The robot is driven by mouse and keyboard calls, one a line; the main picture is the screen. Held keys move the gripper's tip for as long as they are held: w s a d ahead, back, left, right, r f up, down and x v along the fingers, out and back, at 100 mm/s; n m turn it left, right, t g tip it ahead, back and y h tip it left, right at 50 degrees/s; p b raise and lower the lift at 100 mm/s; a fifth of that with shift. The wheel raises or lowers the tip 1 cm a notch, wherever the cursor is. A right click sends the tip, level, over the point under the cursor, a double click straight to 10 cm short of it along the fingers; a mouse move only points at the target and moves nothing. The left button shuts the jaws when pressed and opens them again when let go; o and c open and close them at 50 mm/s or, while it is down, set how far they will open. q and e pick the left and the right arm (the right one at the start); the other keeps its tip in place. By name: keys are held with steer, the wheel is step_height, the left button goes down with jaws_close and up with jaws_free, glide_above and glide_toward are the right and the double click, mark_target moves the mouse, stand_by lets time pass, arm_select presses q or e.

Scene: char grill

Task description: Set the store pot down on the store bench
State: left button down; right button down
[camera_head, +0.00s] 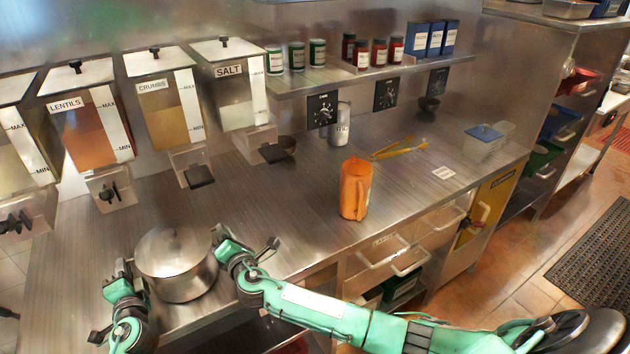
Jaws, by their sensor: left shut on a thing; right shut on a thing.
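The store pot (176,268), a steel pot with a lid and knob, is at the front left of the steel bench (270,215). My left gripper (133,285) is shut on the pot's left side, and my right gripper (221,240) is shut on its right side, where a handle partly shows. The pot looks upright and lies over the bench top. I cannot tell whether its base touches the bench. The grippers hide parts of both handles.
Dispensers for lentils (92,130), crumbs (165,112) and salt (235,95) hang behind the pot. An orange jug (355,190) and yellow tongs (398,152) are to the right. Bench top between pot and jug is clear. Jars and boxes fill a wall shelf (350,80).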

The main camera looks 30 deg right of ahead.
arm_select(q)
steer(key=shift+a+f, duration=0.1)
steer(key=shift+f, duration=0.2)
arm_select(e)
steer(key=shift+d+f, duration=0.1)
steer(key=shift+f, duration=0.2)
arm_select(q)
steer(key=c, duration=1.5)
jaws_free()
steer(key=shift+r, duration=0.1)
arm_select(e)
steer(key=c, duration=1.5)
jaws_free()
steer(key=shift+r, duration=0.1)
arm_select(q)
steer(key=shift+s, duration=0.6)
steer(key=s, duration=1)
steer(key=shift+s+d, duration=0.2)
steer(key=shift+s, duration=0.2)
arm_select(e)
steer(key=shift+s, duration=0.1)
steer(key=s, duration=1.2)
steer(key=shift+d, duration=0.1)
